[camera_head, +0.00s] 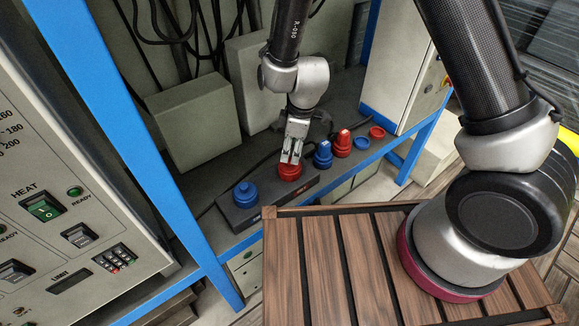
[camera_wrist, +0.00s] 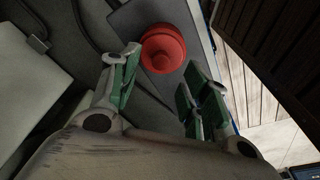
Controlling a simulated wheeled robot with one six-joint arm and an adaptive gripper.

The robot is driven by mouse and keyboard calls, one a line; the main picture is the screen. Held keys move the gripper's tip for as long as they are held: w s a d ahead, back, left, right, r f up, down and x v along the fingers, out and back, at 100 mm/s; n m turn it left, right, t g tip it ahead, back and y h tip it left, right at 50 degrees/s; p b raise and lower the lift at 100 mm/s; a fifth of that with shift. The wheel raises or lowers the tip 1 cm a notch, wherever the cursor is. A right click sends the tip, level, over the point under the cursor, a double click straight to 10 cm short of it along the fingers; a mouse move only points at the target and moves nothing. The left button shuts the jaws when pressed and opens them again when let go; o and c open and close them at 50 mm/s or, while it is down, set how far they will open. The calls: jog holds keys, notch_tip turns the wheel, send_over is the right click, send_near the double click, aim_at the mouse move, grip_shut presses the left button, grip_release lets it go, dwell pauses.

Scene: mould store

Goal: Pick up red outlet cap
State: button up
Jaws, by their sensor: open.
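A red cap (camera_head: 290,172), round with a raised knob, sits on a dark block on the shelf. In the wrist view the red cap (camera_wrist: 163,47) shows just beyond the fingertips, roughly centred between them. My gripper (camera_head: 291,156) points down over the cap, fingers apart and empty. In the wrist view my gripper (camera_wrist: 161,70) has its green-padded fingers to either side of the cap's near edge. Whether the fingertips touch the cap cannot be told.
A blue cap (camera_head: 245,194) sits on the same block, left of the red one. To the right stand a blue fitting (camera_head: 323,155), a red fitting (camera_head: 342,145), a blue ring (camera_head: 361,143) and a red ring (camera_head: 377,132). A blue frame post (camera_head: 130,130) and slatted wooden top (camera_head: 335,265) are near.

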aim_at(290, 160)
jog(key=f, duration=0.4)
jog(key=shift+a, duration=0.2)
jog(key=c, duration=1)
